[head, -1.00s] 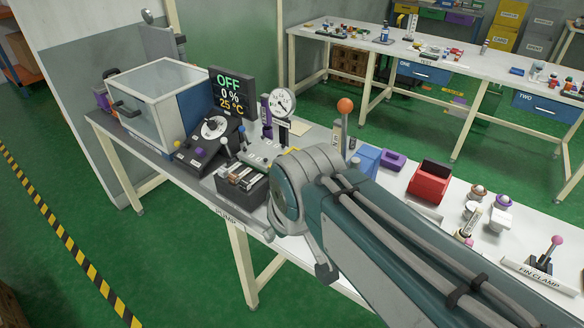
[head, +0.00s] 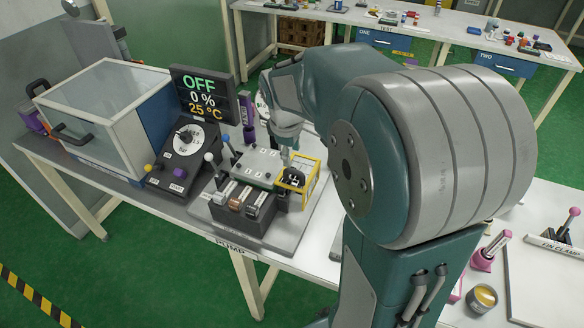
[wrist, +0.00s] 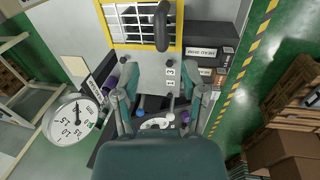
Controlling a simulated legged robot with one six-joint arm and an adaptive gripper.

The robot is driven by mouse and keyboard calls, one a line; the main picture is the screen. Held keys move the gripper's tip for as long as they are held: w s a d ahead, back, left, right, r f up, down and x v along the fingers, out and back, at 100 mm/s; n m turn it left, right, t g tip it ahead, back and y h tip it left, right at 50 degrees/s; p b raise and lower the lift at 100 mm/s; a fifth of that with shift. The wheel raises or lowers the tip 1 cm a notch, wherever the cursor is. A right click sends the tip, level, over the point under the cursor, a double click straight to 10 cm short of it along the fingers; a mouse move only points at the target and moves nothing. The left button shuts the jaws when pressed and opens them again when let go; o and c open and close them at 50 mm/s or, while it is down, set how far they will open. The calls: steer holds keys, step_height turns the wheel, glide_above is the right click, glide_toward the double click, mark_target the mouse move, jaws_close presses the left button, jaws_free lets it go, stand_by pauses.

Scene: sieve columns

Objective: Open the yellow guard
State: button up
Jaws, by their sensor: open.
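The yellow guard (head: 312,183) is a small yellow-framed cage at the right end of the pump unit, around a dark part. In the wrist view its yellow frame and pale wire grid (wrist: 130,44) fill the top, with a dark rounded bar (wrist: 161,28) crossing in front. Whether the guard is latched cannot be told. My gripper (head: 287,158) is just above and behind the guard in the head view, pointing down, its tips partly hidden. In the wrist view my gripper (wrist: 158,88) has its fingers apart with nothing between them, below the guard.
The pump unit has labelled dark blocks (head: 245,205) left of the guard. A dial console (head: 188,150), a clear-sided box (head: 105,98) and an OFF display (head: 198,92) stand further left. A round gauge (wrist: 70,118) is close to my gripper.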

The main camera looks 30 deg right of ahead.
mark_target(293, 171)
steer(key=f, duration=0.4)
steer(key=w+d+f, duration=0.1)
steer(key=f, duration=0.2)
steer(key=shift+s, duration=0.1)
jaws_close()
